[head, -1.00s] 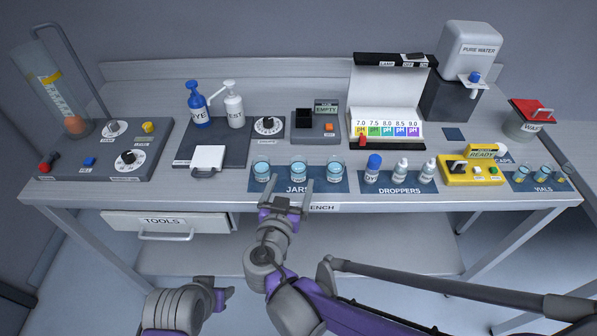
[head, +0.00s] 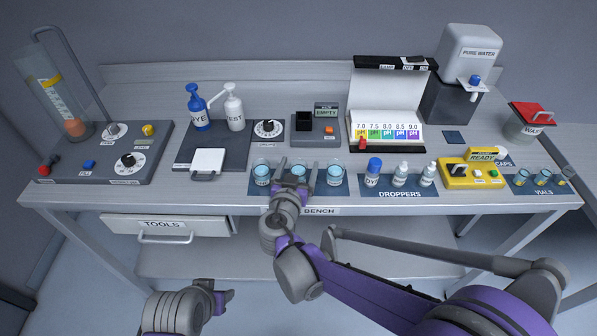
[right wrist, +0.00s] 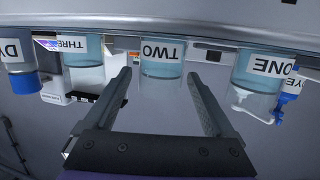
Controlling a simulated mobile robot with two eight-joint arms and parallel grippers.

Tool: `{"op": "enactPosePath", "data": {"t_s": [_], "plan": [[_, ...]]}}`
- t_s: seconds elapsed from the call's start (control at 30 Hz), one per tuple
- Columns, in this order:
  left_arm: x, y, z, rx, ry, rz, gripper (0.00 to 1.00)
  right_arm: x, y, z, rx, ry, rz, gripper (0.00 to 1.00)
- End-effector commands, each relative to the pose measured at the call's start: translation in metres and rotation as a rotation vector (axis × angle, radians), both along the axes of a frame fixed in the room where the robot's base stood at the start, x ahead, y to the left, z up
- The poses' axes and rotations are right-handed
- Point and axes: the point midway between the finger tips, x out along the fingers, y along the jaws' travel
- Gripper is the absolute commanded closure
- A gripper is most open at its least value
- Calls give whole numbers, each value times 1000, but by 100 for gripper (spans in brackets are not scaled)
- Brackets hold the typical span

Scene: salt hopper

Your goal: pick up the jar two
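Jar two (head: 298,176) is a clear jar of pale blue liquid, the middle one of three on the blue jars mat (head: 256,189). In the right wrist view it appears upside down with its label TWO (right wrist: 162,50). My right gripper (head: 297,164) is open, with a finger on each side of jar two in the head view. In the right wrist view the open fingers (right wrist: 160,76) show gaps to the jar on both sides. My left gripper (head: 224,297) is low in front of the bench; its finger opening cannot be made out.
Jar one (right wrist: 262,82) and jar three (right wrist: 85,75) stand close on either side of jar two. Droppers, including a blue-capped dye bottle (head: 372,175), stand to the right. A grey pad with two pump bottles (head: 198,108) is behind left. The bench's front edge is just before the jars.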

Motion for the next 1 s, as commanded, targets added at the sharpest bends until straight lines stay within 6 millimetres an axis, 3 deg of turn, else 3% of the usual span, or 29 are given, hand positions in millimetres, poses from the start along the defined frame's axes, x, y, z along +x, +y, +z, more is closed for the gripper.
{"op": "enactPosePath", "data": {"t_s": [0.07, 0.47, 0.77, 1.0], "plan": [[0, 0, 0, 0, 0, 0, 50, 0, 0, 0, 0, 0, 0, 28], [0, 0, 0, 0, 0, 0, 50, 0, 0, 0, 0, 0, 0, 100], [0, 0, 1, 0, 0, 0, 50, 0, 0, 6, 0, 0, 0, 100], [2, 0, 10, 0, -3, 0, 50, 0, 0, 50, 0, -1, 1, 100]]}}
